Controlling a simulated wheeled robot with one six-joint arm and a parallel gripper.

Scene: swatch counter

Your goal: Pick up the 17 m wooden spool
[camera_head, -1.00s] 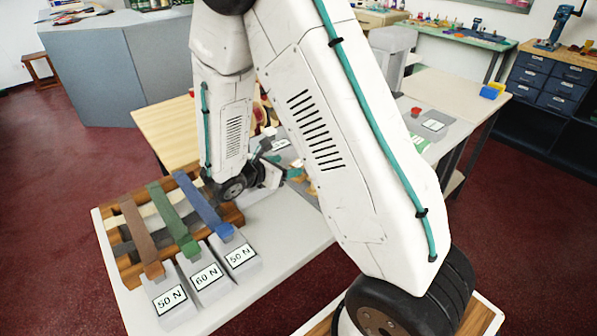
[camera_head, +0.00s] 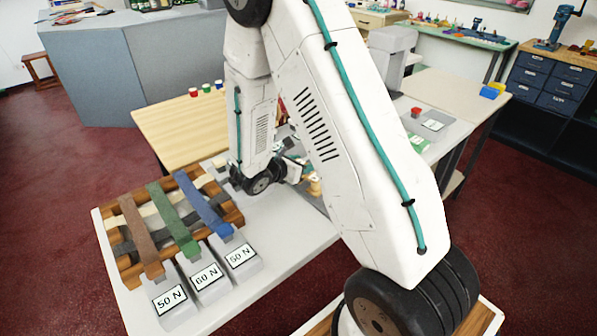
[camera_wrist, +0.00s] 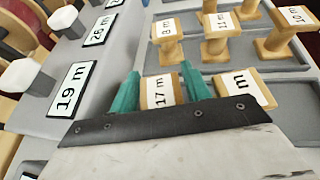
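The 17 m wooden spool (camera_wrist: 161,92) is tan with a white label reading "17 m". It stands in the wrist view's lower middle, just beyond my gripper's dark palm edge. My gripper (camera_wrist: 160,72) has two teal fingers, one on each side of this spool. They look spread, with the spool between them; I cannot tell whether either finger touches it. The spool's lower part is hidden by the palm. In the head view my gripper is mostly hidden behind my arm, and I cannot make out the 17 m spool there.
Another spool (camera_wrist: 243,88) stands close right of my right finger, its label partly unreadable. Spools labelled 8 m (camera_wrist: 166,29), 11 m (camera_wrist: 221,22) and 10 m (camera_wrist: 294,16) stand beyond in the grey tray. A strap rack (camera_head: 128,262) stands left on the counter.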

